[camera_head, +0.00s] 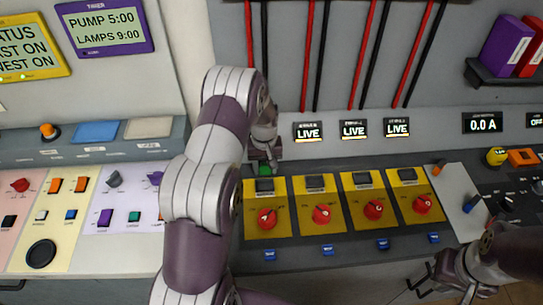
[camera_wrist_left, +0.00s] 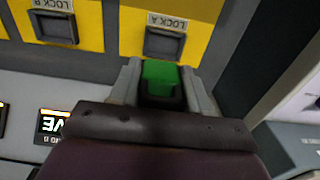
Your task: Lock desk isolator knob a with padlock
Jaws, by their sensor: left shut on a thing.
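My left gripper (camera_head: 264,162) is shut on a green padlock (camera_wrist_left: 160,76), just behind the LOCK A slot. The padlock shows as a small green patch (camera_head: 264,169) in the head view. The grey LOCK A slot (camera_wrist_left: 165,42) lies just beyond the padlock in the wrist view; I cannot tell if they touch. Red isolator knob a (camera_head: 267,218) sits on the leftmost yellow panel (camera_head: 284,226), in front of that slot. My right gripper (camera_head: 458,288) is low at the right, apart from the panels; its jaws are unclear.
Three more yellow panels with red knobs (camera_head: 321,214) stand to the right, with blue tags (camera_head: 327,249) in front. LIVE displays (camera_head: 308,131) line the wall behind. Red and black cables (camera_head: 362,55) run up the wall. Coloured switch panels (camera_head: 60,215) fill the left.

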